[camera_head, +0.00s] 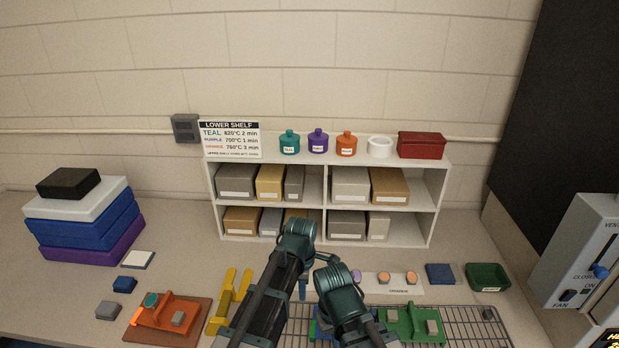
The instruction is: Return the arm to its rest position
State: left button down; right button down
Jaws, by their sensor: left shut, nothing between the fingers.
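My left arm comes up from the bottom edge in the middle of the view, dark with teal joints. It bends at a raised joint in front of the shelf and folds back down toward the bottom edge. My left gripper (372,336) is at the lower end of this folded part, over the wire rack. It is shut with nothing in it; its fingertips are hard to make out. My right gripper is not in view.
An orange press (165,316) and yellow stand (222,306) lie left of my arm; a green press (410,325) is on the wire rack (480,328) to its right. A white shelf (432,218) stands behind. A control box (585,250) is at right.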

pick_arm(q)
jog(key=s+a+m, duration=0.9)
jog(key=a+m, duration=0.5)
jog(key=m, duration=0.4)
jog(key=s+d+m, duration=0.1)
jog(key=s+d, duration=0.2)
jog(key=d, duration=0.2)
jog(key=s+d+m+y, duration=0.1)
jog(key=s+d+m, duration=0.1)
jog(key=d, duration=0.4)
jog(key=shift+s, duration=0.4)
